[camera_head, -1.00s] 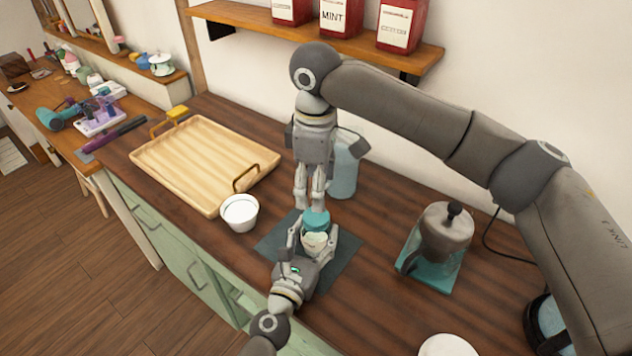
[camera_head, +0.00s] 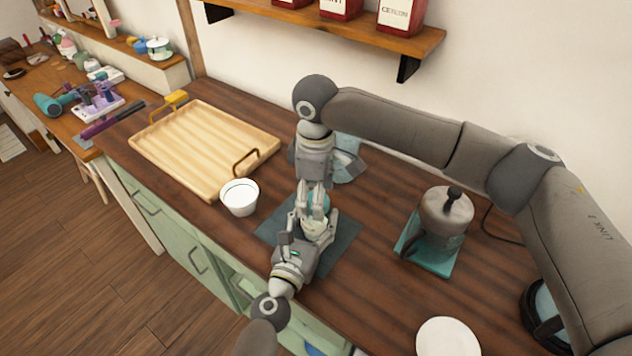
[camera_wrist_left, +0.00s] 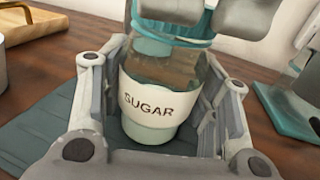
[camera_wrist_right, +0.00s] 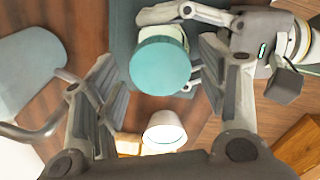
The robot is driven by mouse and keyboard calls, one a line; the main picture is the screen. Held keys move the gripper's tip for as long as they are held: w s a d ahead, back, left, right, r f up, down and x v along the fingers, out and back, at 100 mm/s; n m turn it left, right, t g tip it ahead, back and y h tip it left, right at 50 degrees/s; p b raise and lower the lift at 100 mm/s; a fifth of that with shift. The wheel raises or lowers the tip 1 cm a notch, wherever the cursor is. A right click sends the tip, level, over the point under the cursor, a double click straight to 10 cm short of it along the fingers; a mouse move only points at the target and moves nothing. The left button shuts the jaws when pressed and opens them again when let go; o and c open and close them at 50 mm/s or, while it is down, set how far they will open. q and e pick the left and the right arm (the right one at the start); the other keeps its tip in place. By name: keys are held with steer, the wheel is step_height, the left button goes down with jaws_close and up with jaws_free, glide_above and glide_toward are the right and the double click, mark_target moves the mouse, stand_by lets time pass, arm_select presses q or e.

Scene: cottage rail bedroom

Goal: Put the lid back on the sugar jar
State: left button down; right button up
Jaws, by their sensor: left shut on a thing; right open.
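The glass sugar jar (camera_wrist_left: 150,108) has a white SUGAR label and stands upright on a dark mat (camera_head: 340,240). My left gripper (camera_head: 312,230) is shut around its body, seen closely in the left wrist view. The round teal lid (camera_wrist_right: 161,68) is at the jar's mouth and shows between the right fingers in the head view (camera_head: 319,202). Whether it is fully seated is hard to tell. My right gripper (camera_head: 314,208) points down over the jar and is open, its fingers around the lid. In the left wrist view these fingers hide part of the jar's top.
A wooden tray (camera_head: 205,150) and a white cup (camera_head: 239,196) are left of the jar. A grey press on a teal base (camera_head: 443,225) stands to the right. A white plate (camera_head: 447,337) lies at the front right.

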steer(key=shift+f, duration=0.25)
steer(key=c, duration=1.1)
steer(key=o, duration=1.2)
steer(key=shift+o, duration=0.2)
step_height(320, 180, up, 12)
arm_select(q)
steer(key=shift+c, duration=2.1)
jaws_free()
